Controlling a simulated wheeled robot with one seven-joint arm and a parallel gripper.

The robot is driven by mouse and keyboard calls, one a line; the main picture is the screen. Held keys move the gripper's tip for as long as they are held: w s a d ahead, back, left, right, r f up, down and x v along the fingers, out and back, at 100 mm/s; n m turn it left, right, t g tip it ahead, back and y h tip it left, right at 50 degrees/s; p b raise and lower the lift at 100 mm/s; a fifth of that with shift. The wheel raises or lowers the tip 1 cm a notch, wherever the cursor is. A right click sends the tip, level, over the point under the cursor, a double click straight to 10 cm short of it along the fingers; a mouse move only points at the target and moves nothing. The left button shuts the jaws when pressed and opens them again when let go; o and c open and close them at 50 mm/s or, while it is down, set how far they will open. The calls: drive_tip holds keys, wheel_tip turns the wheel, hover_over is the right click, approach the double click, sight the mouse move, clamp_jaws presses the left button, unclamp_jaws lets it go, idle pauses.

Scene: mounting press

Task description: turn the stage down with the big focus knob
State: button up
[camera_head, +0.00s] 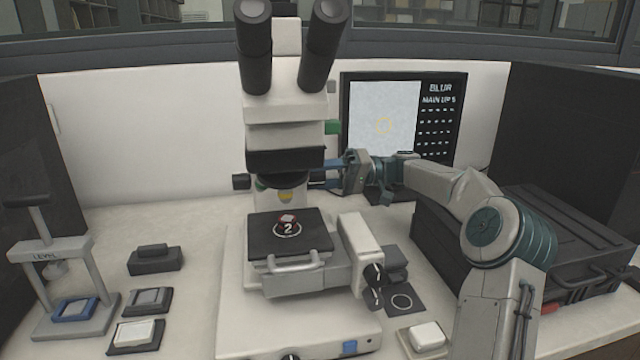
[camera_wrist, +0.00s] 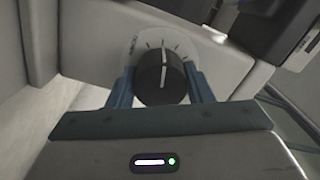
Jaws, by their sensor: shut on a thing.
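The black focus knob (camera_wrist: 161,78), with a white mark on its face and a pale marked dial behind it, sits between the two blue fingers of my gripper (camera_wrist: 162,88) in the wrist view. The fingers are shut on its sides. In the head view my gripper (camera_head: 335,172) reaches the right side of the microscope column (camera_head: 285,85) from the right, covering most of the knob. The dark stage (camera_head: 262,243) is below the objective and carries a red and white piece on a disc marked "2" (camera_head: 288,228). A gap shows between piece and objective.
The monitor (camera_head: 385,120) shows a pale blurred picture and the words "BLUR" and "MAIN UP 5". Smaller black knobs (camera_head: 374,274) are at the stage's right. A levelling press (camera_head: 55,255) and small blocks stand left. A black case (camera_head: 570,240) is right.

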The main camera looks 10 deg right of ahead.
drive_tip(key=shift+n, duration=0.3)
drive_tip(key=o, duration=1)
drive_tip(key=d+p, duration=0.1)
drive_tip(key=d, duration=1.2)
drive_tip(key=shift+w+d+p, duration=0.25)
drive_tip(key=shift+d+p, duration=0.1)
drive_tip(key=shift+d, duration=0.05)
drive_tip(key=shift+f, duration=0.1)
